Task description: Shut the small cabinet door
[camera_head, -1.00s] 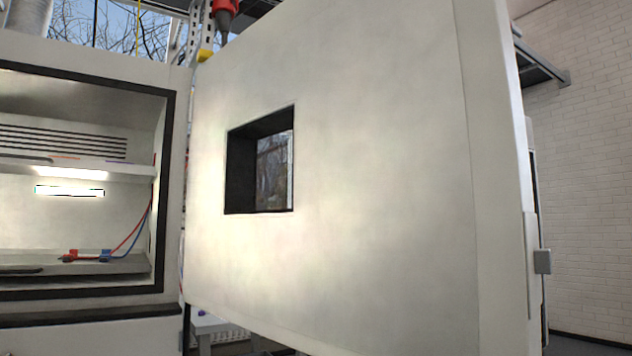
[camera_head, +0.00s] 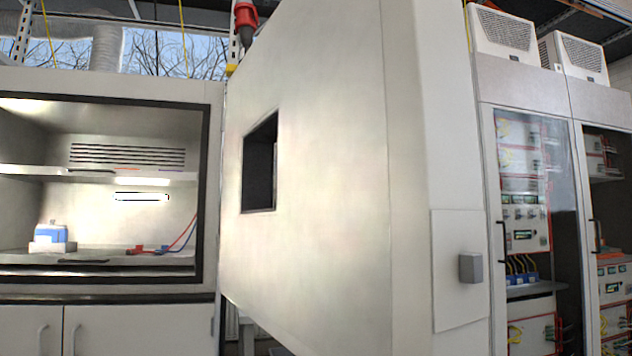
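The small cabinet door (camera_head: 330,180) stands wide open in the middle of the head view. It is a thick off-white panel with a small dark-framed window (camera_head: 259,165). A grey latch block (camera_head: 470,268) sits on a plate at its free edge, on the right. The door joins the cabinet (camera_head: 214,150) along its left edge. The cabinet's opening is uncovered and shows a lit interior with shelves (camera_head: 150,262). Neither of my grippers is in view.
A blue and white battery (camera_head: 50,236) and red and blue leads (camera_head: 165,248) sit on the lower shelf. Tall glass-doored cabinets (camera_head: 532,200) with equipment stand at the right. White lower cupboards (camera_head: 110,330) are below the opening. A red plug (camera_head: 246,20) hangs above the door.

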